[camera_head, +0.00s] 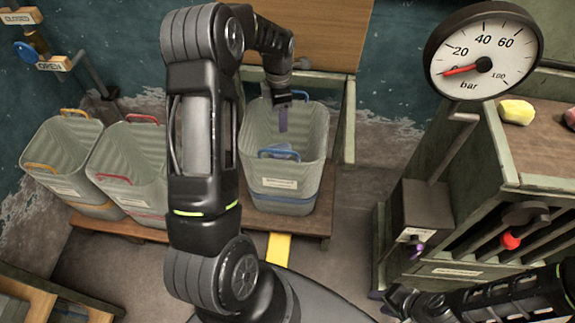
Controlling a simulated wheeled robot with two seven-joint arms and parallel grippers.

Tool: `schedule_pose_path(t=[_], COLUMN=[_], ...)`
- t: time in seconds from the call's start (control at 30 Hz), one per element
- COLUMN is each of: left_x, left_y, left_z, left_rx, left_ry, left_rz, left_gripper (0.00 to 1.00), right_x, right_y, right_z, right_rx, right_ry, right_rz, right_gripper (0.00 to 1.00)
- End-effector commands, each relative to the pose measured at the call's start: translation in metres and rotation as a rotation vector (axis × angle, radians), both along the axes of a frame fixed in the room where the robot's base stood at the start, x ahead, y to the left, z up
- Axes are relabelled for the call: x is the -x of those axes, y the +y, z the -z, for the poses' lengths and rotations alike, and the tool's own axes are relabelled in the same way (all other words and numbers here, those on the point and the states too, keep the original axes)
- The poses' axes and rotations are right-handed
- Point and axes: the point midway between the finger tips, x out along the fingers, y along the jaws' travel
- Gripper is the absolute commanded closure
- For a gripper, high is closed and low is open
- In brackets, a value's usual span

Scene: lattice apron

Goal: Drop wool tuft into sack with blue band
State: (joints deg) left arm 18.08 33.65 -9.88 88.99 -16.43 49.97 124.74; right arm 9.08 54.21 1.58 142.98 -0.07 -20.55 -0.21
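The sack with the blue band (285,192) is a grey ribbed open sack, upright on a low wooden pallet. Its blue handles show, and something pale blue (279,148) is by the front handle; I cannot tell whether this is wool. My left gripper (283,118) points down over the sack's mouth, near its back rim. It is seen edge-on, and no wool shows clearly in it. My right gripper (384,300) is low at the bottom right, away from the sacks. Pale yellow (516,111) and red (570,118) lumps, possibly wool tufts, lie on the bench.
Sacks with an orange band (62,160) and a red band (132,165) stand at left. A pressure gauge (483,52) and slatted green cabinet (470,225) stand at right. My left arm crosses the middle. A yellow strip (279,249) marks the floor.

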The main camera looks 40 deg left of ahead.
Motion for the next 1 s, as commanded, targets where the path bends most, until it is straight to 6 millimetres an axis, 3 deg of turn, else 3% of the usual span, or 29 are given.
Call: schedule_pose_path(t=[0.47,0.8,1.0], left_x=[-0.001,-0.001,0.000], left_y=[0.000,0.000,0.000], left_z=[-0.008,-0.059,-0.077], left_rx=[-0.001,0.000,0.000], left_ry=[-0.002,-0.003,0.000], left_rz=[0.001,0.001,0.000], left_gripper=[0.25,0.25,0.25], right_x=[0.000,0.000,0.000], right_y=[0.000,0.000,0.000], right_z=[-0.001,-0.004,-0.004], right_rx=[0.000,0.000,0.000], right_ry=[0.000,0.000,0.000], right_rz=[0.000,0.000,0.000], right_gripper=[0.64,0.64,0.64])
